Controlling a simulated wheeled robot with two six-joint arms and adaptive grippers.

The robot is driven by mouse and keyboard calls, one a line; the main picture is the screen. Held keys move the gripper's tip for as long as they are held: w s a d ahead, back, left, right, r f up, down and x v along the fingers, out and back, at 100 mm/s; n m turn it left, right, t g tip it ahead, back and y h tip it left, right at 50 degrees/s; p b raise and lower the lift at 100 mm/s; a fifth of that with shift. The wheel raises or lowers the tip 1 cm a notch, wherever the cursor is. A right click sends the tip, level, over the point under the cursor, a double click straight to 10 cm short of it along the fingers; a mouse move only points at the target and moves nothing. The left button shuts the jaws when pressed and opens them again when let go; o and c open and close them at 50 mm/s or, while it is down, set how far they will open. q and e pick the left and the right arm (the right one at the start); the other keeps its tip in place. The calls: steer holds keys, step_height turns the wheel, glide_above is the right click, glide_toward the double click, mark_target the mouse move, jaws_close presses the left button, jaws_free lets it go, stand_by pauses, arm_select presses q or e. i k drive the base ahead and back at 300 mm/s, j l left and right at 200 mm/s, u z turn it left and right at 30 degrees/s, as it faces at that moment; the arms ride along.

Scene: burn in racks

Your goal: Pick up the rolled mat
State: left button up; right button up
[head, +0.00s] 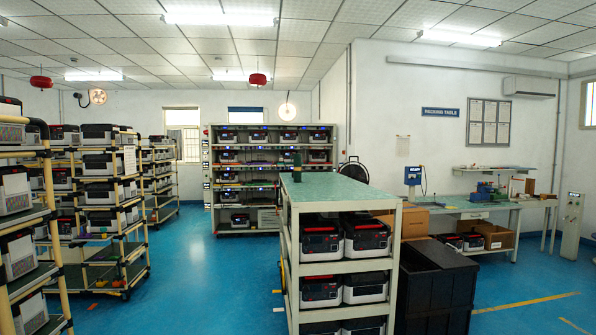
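I cannot make out a rolled mat for certain. A small dark green upright object (297,167) stands on the green top of the near rack (340,192), toward its far end; it is too small to tell whether it is a rolled mat. Neither of my grippers shows in the head view.
The near rack holds several black-and-white units. A black bin (435,285) stands to its right, before a workbench (470,208). Shelving racks (105,200) line the left, and a tall rack (270,165) stands at the back. Blue floor (195,275) is clear left of the near rack.

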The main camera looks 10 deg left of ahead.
mark_target(297, 158)
steer(key=u, duration=0.7)
steer(key=i, duration=1.25)
steer(key=i+l+u, duration=0.1)
steer(key=i, duration=1.15)
steer(key=i+j+u, duration=0.4)
steer(key=i, duration=0.95)
steer(key=i+l+u, duration=0.25)
steer(key=i+u, duration=0.15)
steer(key=i, duration=0.95)
steer(key=i+u, duration=0.3)
steer(key=i, duration=0.55)
steer(key=i+u, duration=0.3)
steer(key=i, duration=0.55)
steer(key=l+z, duration=0.1)
steer(key=z, duration=2.95)
